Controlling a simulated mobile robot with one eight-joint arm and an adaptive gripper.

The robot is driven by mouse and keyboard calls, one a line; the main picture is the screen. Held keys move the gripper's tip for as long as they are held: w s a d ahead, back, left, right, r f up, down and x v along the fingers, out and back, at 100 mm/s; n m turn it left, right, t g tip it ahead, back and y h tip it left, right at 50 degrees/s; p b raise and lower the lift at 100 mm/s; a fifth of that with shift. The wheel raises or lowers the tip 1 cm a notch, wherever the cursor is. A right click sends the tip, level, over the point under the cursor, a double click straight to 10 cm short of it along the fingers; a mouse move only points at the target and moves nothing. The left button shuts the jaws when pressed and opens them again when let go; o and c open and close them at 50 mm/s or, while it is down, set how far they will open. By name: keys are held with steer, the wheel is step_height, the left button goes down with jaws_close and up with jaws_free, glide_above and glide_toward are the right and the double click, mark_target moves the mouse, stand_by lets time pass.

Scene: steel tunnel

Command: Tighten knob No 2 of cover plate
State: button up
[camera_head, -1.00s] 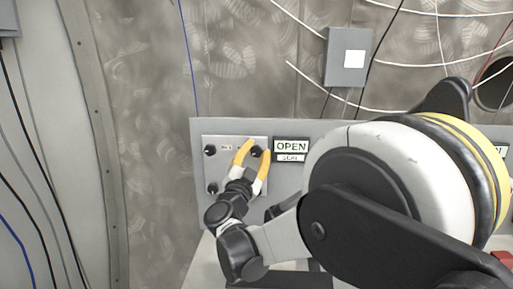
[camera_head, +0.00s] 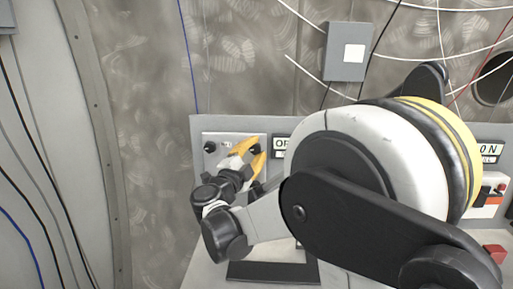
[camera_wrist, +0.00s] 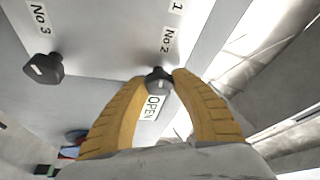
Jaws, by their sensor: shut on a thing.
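The cover plate (camera_head: 209,163) is a light grey panel on the front of a grey box. Knob No 2 (camera_wrist: 158,80) is black with a white mark and sits below the "No 2" label in the wrist view. My gripper (camera_wrist: 159,77) has its two yellow fingers shut on this knob, one on each side. In the head view, my gripper (camera_head: 258,147) reaches the plate's upper right knob from the lower left. Knob No 3 (camera_wrist: 43,68) stands apart at the left of the wrist view. My wrist hides the lower part of the plate in the head view.
Another black knob (camera_head: 210,147) is at the plate's upper left. A grey wall box (camera_head: 347,52) with cables hangs above. A red item (camera_head: 495,252) is at the lower right. My arm covers the middle right.

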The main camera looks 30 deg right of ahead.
stand_by(0.3)
steer(key=o, duration=1.2)
steer(key=v, duration=1.2)
